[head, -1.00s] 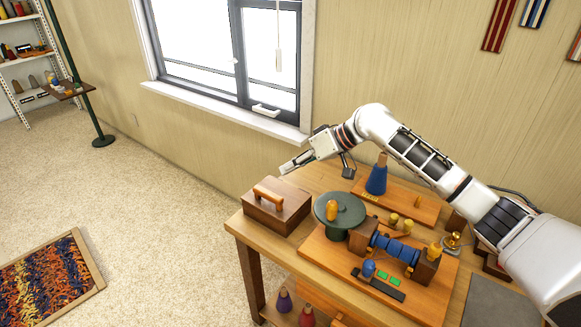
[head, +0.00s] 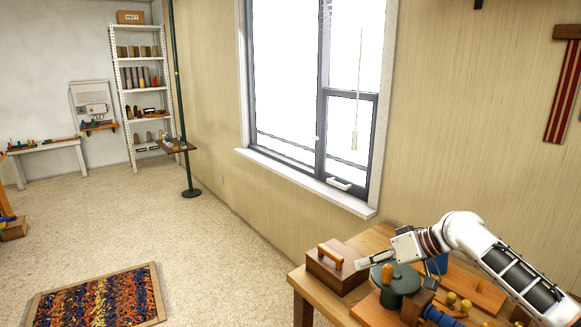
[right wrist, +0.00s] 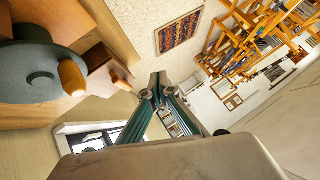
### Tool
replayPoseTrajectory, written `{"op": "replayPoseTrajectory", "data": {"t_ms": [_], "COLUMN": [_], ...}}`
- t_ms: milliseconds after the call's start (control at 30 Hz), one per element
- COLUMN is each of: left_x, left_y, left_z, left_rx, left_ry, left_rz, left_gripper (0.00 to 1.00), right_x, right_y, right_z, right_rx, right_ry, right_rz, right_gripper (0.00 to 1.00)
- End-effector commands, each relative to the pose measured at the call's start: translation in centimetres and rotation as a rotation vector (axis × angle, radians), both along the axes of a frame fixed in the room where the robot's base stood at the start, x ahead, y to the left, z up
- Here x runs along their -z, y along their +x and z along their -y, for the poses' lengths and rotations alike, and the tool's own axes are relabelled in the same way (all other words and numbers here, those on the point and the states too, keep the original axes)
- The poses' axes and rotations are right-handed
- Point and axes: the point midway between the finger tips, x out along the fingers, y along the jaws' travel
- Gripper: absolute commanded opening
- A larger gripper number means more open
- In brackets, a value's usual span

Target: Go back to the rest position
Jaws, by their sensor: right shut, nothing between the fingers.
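My right gripper (head: 362,262) is shut and empty. In the head view it hangs above the table, close to the brown wooden box with an orange handle (head: 331,272). A green round turntable with an orange knob (head: 397,283) is just below and to the right of it. In the right wrist view the closed fingertips (right wrist: 158,80) point toward open floor, with the turntable (right wrist: 35,70) and the box (right wrist: 100,70) at the left. My left gripper is not in view.
The wooden table (head: 372,240) carries a blue spool (head: 440,317) and other small parts. A window (head: 310,100) is behind it. A framed woven rug (head: 98,298) lies on the floor at the left, and a white shelf (head: 140,90) stands far back. The floor between is clear.

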Motion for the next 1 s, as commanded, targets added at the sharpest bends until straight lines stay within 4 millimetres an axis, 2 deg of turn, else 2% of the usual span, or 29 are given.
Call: {"op": "replayPoseTrajectory", "data": {"t_ms": [33, 267, 467, 600, 700, 867, 1000], "left_x": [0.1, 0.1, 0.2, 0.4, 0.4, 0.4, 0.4], "left_y": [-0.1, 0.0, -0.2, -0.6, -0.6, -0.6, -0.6], "left_z": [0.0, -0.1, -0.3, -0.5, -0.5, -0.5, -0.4], "left_rx": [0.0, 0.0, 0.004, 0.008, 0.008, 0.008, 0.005], "left_ry": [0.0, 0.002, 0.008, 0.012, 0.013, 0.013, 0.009], "left_rz": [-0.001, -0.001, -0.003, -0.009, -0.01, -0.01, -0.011], "left_gripper": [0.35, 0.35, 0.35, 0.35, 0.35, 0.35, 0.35], "right_x": [2.3, 8.6, 15.8, 20.6, 23.5, 27.4, 29.9], "right_y": [-0.8, -2.5, -5.9, -9.4, -12.1, -17.3, -22.3], "right_z": [-0.8, -2.7, -4.4, -4.9, -4.9, -3.9, -2.2], "right_rx": [0.0, 0.034, 0.087, 0.145, 0.189, 0.262, 0.318], "right_ry": [-0.002, -0.013, -0.028, -0.047, -0.069, -0.125, -0.2], "right_rz": [-0.009, 0.028, 0.079, 0.129, 0.166, 0.224, 0.274], "right_gripper": [0.0, 0.0, 0.0, 0.0, 0.0, 0.0, 0.0]}}
